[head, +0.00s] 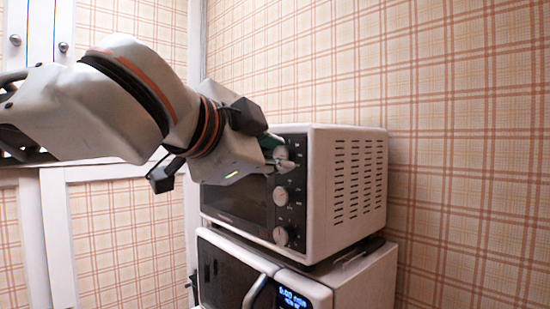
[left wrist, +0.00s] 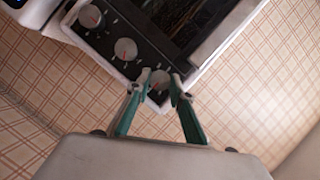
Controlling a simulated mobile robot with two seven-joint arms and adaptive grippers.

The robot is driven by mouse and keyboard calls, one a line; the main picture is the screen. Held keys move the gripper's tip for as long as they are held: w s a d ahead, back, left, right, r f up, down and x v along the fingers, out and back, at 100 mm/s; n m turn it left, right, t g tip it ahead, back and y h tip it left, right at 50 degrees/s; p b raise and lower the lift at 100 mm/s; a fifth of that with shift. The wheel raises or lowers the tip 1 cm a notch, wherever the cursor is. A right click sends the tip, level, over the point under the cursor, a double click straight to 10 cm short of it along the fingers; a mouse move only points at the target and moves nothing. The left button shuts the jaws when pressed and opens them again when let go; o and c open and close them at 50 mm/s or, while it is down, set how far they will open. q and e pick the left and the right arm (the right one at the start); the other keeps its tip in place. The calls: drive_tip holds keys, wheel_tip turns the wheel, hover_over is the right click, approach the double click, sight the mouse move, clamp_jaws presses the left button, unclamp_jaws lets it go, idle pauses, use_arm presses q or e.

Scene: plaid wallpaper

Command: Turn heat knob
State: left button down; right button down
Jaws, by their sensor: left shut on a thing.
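A white toaster oven (head: 318,205) has a dark front panel with three round pale knobs in a column. My left gripper (head: 277,153) is at the top knob (head: 284,154), with its green-sided fingers around it and shut on it. In the left wrist view the same knob (left wrist: 159,79) sits between the two fingertips (left wrist: 160,74). The middle knob (head: 281,196) and bottom knob (head: 281,236) are free; they also show in the left wrist view (left wrist: 125,49). The panel labels are too small to read. My right gripper is not in view.
The oven stands on a white microwave (head: 362,277) with a lit blue display (head: 293,298) and a curved handle (head: 255,291). A plaid wall (head: 450,130) rises behind and to the right. White-framed cabinets (head: 40,30) are at the left.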

use_arm(q)
drive_tip(key=shift+f+m+t+h+b, duration=0.2)
drive_tip(key=shift+m+t+b, duration=0.6)
drive_tip(key=shift+m, duration=1)
drive_tip(key=shift+f+m+t+h+b, duration=0.15)
drive_tip(key=shift+m+t+b, duration=0.65)
drive_tip(key=shift+m, duration=1)
drive_tip(key=shift+r, duration=0.1)
drive_tip(key=c, duration=2)
unclamp_jaws()
drive_tip(key=shift+c, duration=0.2)
drive_tip(key=r+v, duration=0.1)
drive_tip(key=v, duration=1.1)
drive_tip(key=shift+f, duration=0.5)
